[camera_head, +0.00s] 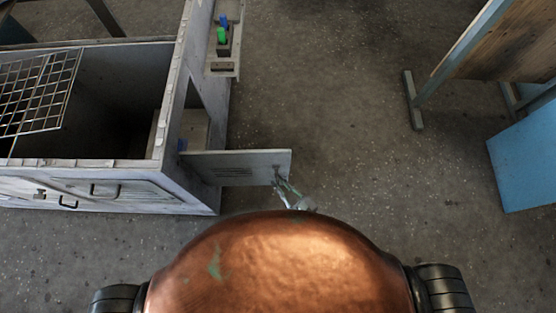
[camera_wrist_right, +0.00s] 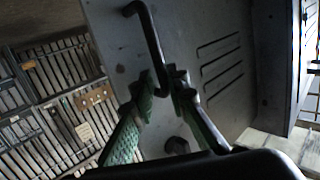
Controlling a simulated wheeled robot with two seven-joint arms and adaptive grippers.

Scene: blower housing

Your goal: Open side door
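The side door (camera_head: 238,167) is a grey metal panel on the right side of the blower housing (camera_head: 115,199). It stands swung out from the housing, roughly square to its side, and the opening behind it shows. In the right wrist view the door (camera_wrist_right: 200,35) has slanted vent slots and a dark bent bar handle (camera_wrist_right: 149,35). My right gripper (camera_head: 281,183) is at the door's outer end. Its two green fingers (camera_wrist_right: 162,88) are on either side of the handle's lower end and look closed on it. My left gripper is not in view.
A wire grid (camera_head: 38,92) lies over the housing's open top at left. A narrow ledge (camera_head: 222,68) with green and blue parts is at the housing's upper right. A wooden-topped table (camera_head: 505,45) and a blue box (camera_head: 525,160) stand at right. The floor between is clear.

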